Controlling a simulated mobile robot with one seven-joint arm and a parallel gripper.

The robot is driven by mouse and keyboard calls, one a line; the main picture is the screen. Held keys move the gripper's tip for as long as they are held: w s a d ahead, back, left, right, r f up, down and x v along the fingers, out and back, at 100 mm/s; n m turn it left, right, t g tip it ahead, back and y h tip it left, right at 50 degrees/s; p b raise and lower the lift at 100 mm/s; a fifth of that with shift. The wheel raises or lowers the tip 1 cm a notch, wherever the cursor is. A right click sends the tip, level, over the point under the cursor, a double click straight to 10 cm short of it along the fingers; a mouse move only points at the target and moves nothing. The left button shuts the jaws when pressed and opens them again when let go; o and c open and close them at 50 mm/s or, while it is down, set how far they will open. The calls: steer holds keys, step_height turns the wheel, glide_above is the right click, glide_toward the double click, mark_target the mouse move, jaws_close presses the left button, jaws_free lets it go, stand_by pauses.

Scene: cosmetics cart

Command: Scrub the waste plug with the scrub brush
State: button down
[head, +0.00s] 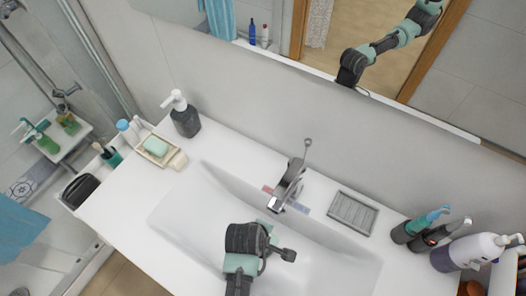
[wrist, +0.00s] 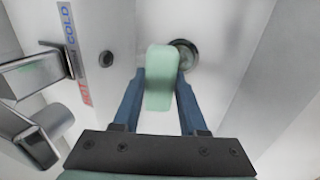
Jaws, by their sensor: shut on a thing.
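My gripper (wrist: 161,80) is shut on a pale green, rounded block-like thing, which I take to be the scrub brush (wrist: 160,72). Its bristles are not visible. The waste plug (wrist: 187,56) shows in the wrist view as a greenish disc in a dark round drain ring, just right of the brush's far end and partly covered by it. I cannot tell whether brush and plug touch. In the head view my arm reaches over the white basin (head: 180,215) and hides the plug and most of the brush.
The faucet (head: 288,187) stands behind the basin, and at the left in the wrist view (wrist: 40,75). A soap dish (head: 160,158) and dark dispenser (head: 185,120) are at left. A grey ridged tray (head: 352,212) and several bottles (head: 470,252) are at right.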

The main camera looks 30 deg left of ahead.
step_height(320, 180, down, 5)
steer(key=b, duration=0.4)
steer(key=shift+b, duration=0.35)
steer(key=shift+s+f, duration=0.1)
steer(key=shift+s, duration=0.05)
steer(key=shift+s+r+p, duration=0.3)
steer(key=shift+s+p, duration=0.6)
steer(key=shift+s, duration=0.05)
steer(key=shift+s+a+f, duration=0.1)
steer(key=shift+s, duration=0.35)
